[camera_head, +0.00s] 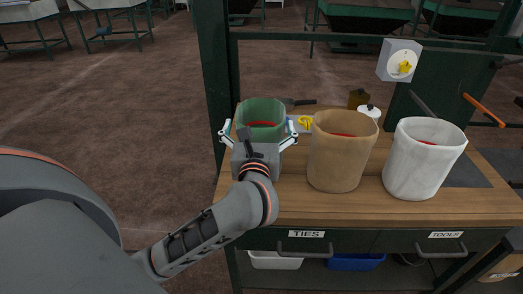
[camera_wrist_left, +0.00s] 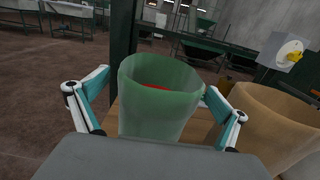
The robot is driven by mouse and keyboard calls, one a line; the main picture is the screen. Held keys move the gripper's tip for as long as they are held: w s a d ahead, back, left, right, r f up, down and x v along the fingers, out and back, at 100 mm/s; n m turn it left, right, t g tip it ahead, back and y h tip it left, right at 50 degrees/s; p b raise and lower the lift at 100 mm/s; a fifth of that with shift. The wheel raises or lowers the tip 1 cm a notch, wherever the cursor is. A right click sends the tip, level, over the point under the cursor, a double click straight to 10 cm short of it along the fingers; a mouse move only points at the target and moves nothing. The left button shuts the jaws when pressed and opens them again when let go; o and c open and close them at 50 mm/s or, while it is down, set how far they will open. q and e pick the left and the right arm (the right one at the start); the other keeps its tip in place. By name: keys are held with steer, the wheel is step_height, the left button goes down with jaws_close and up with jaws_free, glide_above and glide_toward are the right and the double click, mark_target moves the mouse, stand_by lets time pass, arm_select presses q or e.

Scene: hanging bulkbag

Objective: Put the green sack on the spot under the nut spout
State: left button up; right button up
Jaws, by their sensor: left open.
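The green sack (camera_head: 262,110) stands upright on the left end of the wooden bench, open at the top with something red inside. In the left wrist view the green sack (camera_wrist_left: 160,95) stands between the two fingers. My left gripper (camera_head: 259,135) is open, with one finger on each side of the sack; it also shows in the left wrist view (camera_wrist_left: 155,110). I cannot tell whether the fingers touch it. My right gripper is not in view. I cannot make out the nut spout or the spot under it for certain.
A brown sack (camera_head: 338,155) and a white sack (camera_head: 420,165) stand to the right on the bench (camera_head: 300,212). A green post (camera_head: 215,75) rises at the bench's left end. A grey box with a yellow knob (camera_head: 399,62) is behind. Open floor lies left.

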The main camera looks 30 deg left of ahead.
arm_select(q)
steer(key=x, duration=0.4)
steer(key=shift+w+a+r, duration=0.15)
steer(key=shift+w, duration=0.25)
steer(key=c, duration=1.5)
steer(key=shift+r, duration=0.1)
